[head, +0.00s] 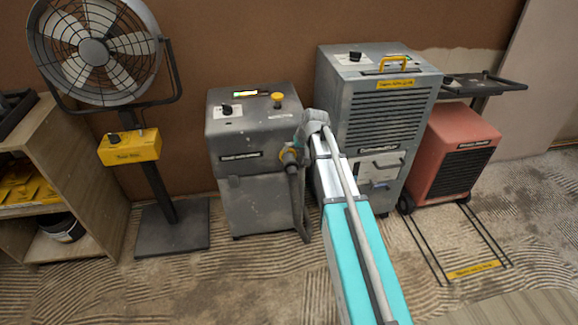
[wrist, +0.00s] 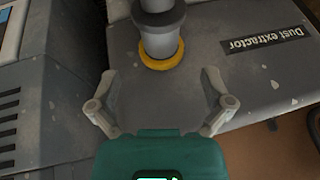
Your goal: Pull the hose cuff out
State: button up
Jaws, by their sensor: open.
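The dust extractor (head: 255,160) is a grey box standing against the wall. Its hose cuff (head: 291,158) is grey and sits at a yellow ring on the front right, with a dark hose hanging below it. In the wrist view the cuff (wrist: 160,40) stands in the yellow ring (wrist: 163,60), next to the label "Dust extractor". My gripper (wrist: 160,75) is open and empty, its fingers spread wider than the cuff; the cuff lies ahead, roughly midway between them. In the head view my gripper (head: 305,130) is close beside the cuff, partly hiding that side.
A grey dehumidifier (head: 390,105) with a yellow handle stands close on the right, and a red unit (head: 455,155) beyond it. A fan (head: 95,50) on a stand and a wooden shelf (head: 100,180) are at the left. The floor in front of the extractor is clear.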

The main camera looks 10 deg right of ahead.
aim_at(291, 171)
jog(key=shift+b+x, duration=3.6)
jog(key=shift+x, duration=0.7)
jog(key=c, duration=1.3)
jog(key=shift+s, duration=2.25)
jog(key=o, duration=1.2)
jog(key=shift+o, duration=0.5)
